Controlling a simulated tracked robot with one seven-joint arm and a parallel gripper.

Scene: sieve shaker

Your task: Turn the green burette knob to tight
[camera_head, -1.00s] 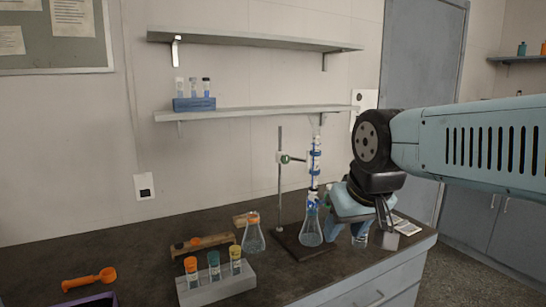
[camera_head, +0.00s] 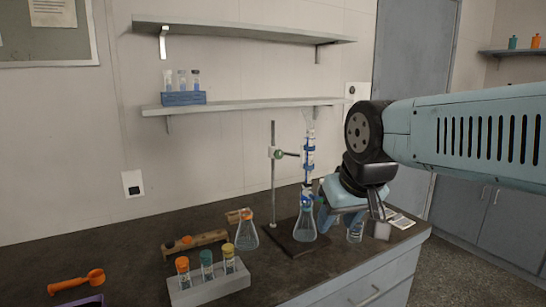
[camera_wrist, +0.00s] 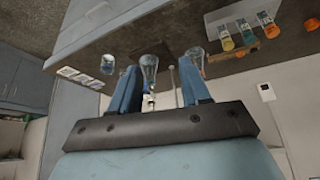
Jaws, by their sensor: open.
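The burette (camera_head: 308,155) stands upright with blue bands, held by a clamp on a thin metal stand rod (camera_head: 273,190). A small green knob (camera_head: 278,153) shows at the clamp on the rod; whether it is tight or loose cannot be told. A flask (camera_head: 305,226) of clear liquid stands under the burette on the dark stand base (camera_head: 298,245). My gripper (camera_head: 341,222) is low, just right of the flask, open and empty, apart from the knob. In the wrist view, the flask (camera_wrist: 149,67) appears beyond and between the open fingers (camera_wrist: 160,88); the green knob cannot be made out there.
An orange-capped flask (camera_head: 247,236) and a tube rack (camera_head: 212,287) stand left of the stand. A small beaker (camera_head: 355,232) is right behind my gripper. A lower shelf (camera_head: 240,104) hangs above.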

